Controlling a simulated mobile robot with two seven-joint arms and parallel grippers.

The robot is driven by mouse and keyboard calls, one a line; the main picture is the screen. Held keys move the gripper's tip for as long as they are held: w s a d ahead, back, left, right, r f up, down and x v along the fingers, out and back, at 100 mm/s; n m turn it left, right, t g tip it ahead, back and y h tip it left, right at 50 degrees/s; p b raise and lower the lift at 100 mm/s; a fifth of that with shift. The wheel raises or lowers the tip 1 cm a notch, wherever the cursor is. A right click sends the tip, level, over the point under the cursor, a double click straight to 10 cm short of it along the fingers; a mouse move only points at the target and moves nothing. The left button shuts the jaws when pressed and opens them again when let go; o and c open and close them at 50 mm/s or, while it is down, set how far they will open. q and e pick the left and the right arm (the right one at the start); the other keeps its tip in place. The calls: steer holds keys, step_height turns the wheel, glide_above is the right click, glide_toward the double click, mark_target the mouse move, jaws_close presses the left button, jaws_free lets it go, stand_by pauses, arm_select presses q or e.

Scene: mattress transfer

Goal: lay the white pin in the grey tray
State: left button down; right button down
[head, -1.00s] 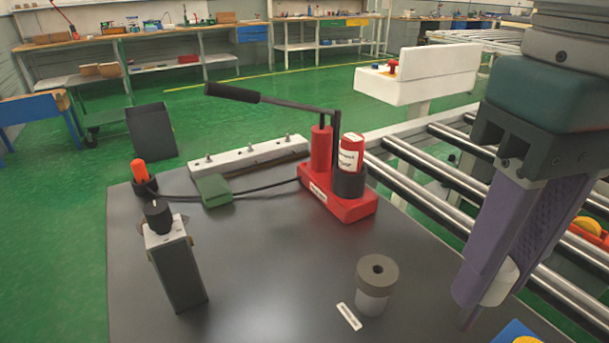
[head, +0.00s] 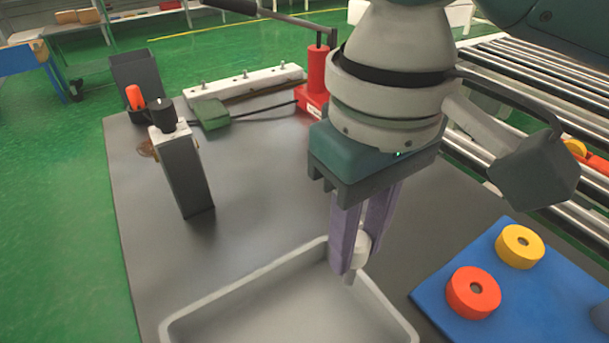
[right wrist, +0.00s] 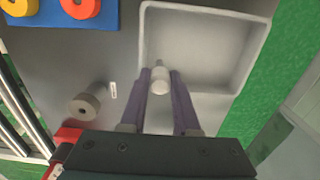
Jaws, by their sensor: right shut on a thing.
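The white pin (head: 359,250) is between the purple fingers of my right gripper (head: 355,245), which is shut on it. The pin hangs upright with its thin end down, over the far right part of the grey tray (head: 240,283). In the right wrist view the pin (right wrist: 160,80) shows between the fingertips (right wrist: 160,88), in front of the tray (right wrist: 208,8). Whether it touches the tray cannot be told. The tray looks empty. My left gripper is not in view.
A blue board (head: 420,298) with a yellow ring (head: 520,246) and an orange ring (head: 473,292) lies right of the tray. A grey box (head: 184,175) stands at left, a red pump (head: 316,80) behind. In the wrist view a grey-brown cylinder (right wrist: 84,107) stands near the gripper.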

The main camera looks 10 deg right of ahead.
mark_target(349, 281)
step_height(349, 281, down, 7)
steer(key=shift+f+b, duration=0.2)
steer(key=shift+b, duration=0.6)
steer(key=shift+f, duration=0.15)
steer(key=shift+f, duration=0.15)
steer(key=c, duration=0.6)
jaws_free()
steer(key=shift+c, duration=0.2)
step_height(349, 281, up, 12)
steer(key=p, duration=0.3)
steer(key=shift+a, duration=0.1)
steer(key=s+a+f+t+y, duration=0.2)
steer(key=s+a+f+y, duration=0.2)
steer(key=s+a, duration=0.1)
steer(key=s+d+f+m+h, duration=0.1)
steer(key=s+d+h, duration=0.1)
steer(key=d, duration=0.5)
steer(key=s+d+f+m+t+h, duration=0.1)
steer(key=s+d, duration=0.4)
steer(key=d, duration=0.2)
steer(key=shift+s+f+t+h, duration=0.2)
steer(key=shift+f+t+h, duration=0.1)
steer(key=shift+f+h, duration=0.1)
